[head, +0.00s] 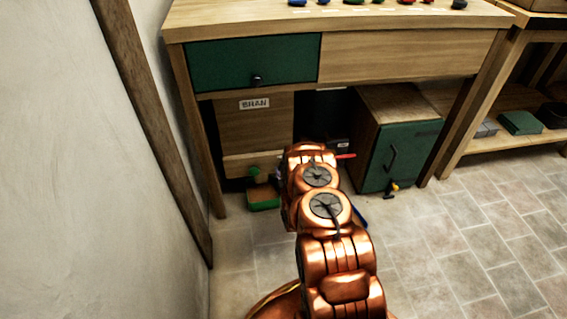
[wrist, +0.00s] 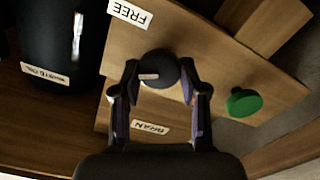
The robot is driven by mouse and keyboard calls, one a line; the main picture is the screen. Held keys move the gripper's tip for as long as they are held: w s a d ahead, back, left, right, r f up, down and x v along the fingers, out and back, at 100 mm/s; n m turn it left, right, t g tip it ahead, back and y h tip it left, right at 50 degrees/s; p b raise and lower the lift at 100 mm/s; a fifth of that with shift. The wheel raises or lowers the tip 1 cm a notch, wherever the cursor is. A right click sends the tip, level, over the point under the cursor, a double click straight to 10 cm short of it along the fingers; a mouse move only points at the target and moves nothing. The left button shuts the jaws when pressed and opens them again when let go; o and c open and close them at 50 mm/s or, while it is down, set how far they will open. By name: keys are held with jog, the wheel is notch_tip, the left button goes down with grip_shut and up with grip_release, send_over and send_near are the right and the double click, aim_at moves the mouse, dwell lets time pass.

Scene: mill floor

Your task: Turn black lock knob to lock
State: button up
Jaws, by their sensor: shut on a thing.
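In the wrist view the black knob (wrist: 158,66) sits on a wooden panel (wrist: 195,55), with a short pale mark on its face. My gripper (wrist: 160,76) has one finger on each side of the knob and is shut on it. A FREE label (wrist: 130,13) is on the panel beyond the knob, and a BRAN label (wrist: 150,128) shows between the fingers. Both read upside down. In the head view the BRAN label (head: 254,103) is on the wooden front under the bench. The black lock knob and my fingers cannot be made out there.
A black container (wrist: 48,70) is at the wrist view's left. In the head view, a green drawer (head: 255,62) is above and a green-doored cabinet (head: 402,155) is right of my arm. A wall (head: 95,160) bounds the left.

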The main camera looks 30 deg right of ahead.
jog(key=n+p, duration=0.1)
jog(key=p, duration=0.1)
jog(key=n+p, duration=0.1)
jog(key=n, duration=0.1)
jog(key=n+p, duration=0.1)
jog(key=p, duration=0.1)
jog(key=shift+a+r+n+p, duration=0.2)
jog(key=shift+r+n+p, duration=0.05)
jog(key=shift+n+p, duration=0.05)
jog(key=shift+f+n+p, duration=0.2)
jog(key=shift+n+p, duration=0.55)
jog(key=shift+n, duration=0.25)
jog(key=n, duration=0.3)
jog(key=shift+w+f, duration=0.1)
jog(key=shift+f, duration=0.15)
jog(key=shift+n, duration=1.4)
jog(key=o, duration=1.1)
